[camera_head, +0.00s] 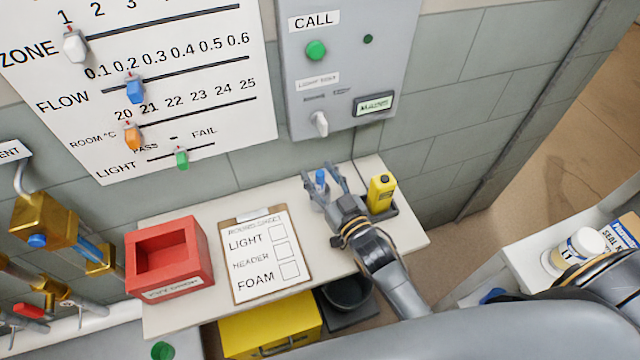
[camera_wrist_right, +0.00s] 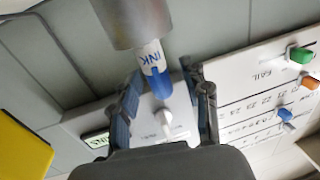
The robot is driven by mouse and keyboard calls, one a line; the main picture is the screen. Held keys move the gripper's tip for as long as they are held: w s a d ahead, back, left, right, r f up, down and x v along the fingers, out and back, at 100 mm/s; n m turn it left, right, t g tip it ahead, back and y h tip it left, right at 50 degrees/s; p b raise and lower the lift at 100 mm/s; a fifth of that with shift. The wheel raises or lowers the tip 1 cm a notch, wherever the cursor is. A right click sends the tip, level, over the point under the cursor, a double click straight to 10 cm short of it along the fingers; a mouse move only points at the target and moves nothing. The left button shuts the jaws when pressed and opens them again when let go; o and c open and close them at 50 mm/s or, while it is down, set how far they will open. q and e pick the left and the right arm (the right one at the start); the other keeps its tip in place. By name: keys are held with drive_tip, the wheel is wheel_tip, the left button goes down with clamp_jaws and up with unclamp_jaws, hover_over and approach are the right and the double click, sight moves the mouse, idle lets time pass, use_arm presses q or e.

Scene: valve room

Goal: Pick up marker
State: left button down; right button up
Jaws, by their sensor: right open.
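The marker (camera_head: 321,178) stands upright with its blue cap up in a small grey metal cup (camera_head: 320,196) at the back of the shelf. In the right wrist view the marker (camera_wrist_right: 155,68) is white with "INK" lettering and a blue cap, and its lower part is hidden in the metal cup (camera_wrist_right: 132,20). My right gripper (camera_head: 322,174) is open, with one finger on each side of the marker's cap. The wrist view also shows the open right gripper (camera_wrist_right: 163,88), with gaps beside the marker. My left gripper is not in view.
A yellow handheld device (camera_head: 381,193) stands close to the right of my gripper. A clipboard checklist (camera_head: 265,256) and a red box (camera_head: 170,285) lie to the left. A grey call panel (camera_head: 345,60) is on the wall behind. A yellow case (camera_head: 270,325) sits below the shelf.

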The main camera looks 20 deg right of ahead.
drive_tip(key=shift+c, duration=0.2)
drive_tip(key=c, duration=0.9)
drive_tip(key=shift+r, duration=0.1)
drive_tip(key=shift+s+r+b, duration=0.1)
drive_tip(key=shift+r+b, duration=0.05)
drive_tip(key=shift+b, duration=0.15)
drive_tip(key=r, duration=0.6)
drive_tip(key=shift+s+r+b, duration=0.25)
drive_tip(key=shift+s+b, duration=0.05)
drive_tip(key=shift+b, duration=0.1)
drive_tip(key=s+b, duration=0.1)
drive_tip(key=s, duration=0.5)
drive_tip(key=s+b, duration=0.1)
drive_tip(key=s, duration=0.5)
drive_tip(key=s+b, duration=0.2)
drive_tip(key=s, duration=0.4)
drive_tip(key=shift+d+f, duration=0.1)
drive_tip(key=shift+d, duration=0.2)
drive_tip(key=shift+c, duration=0.2)
drive_tip(key=shift+s, duration=0.55)
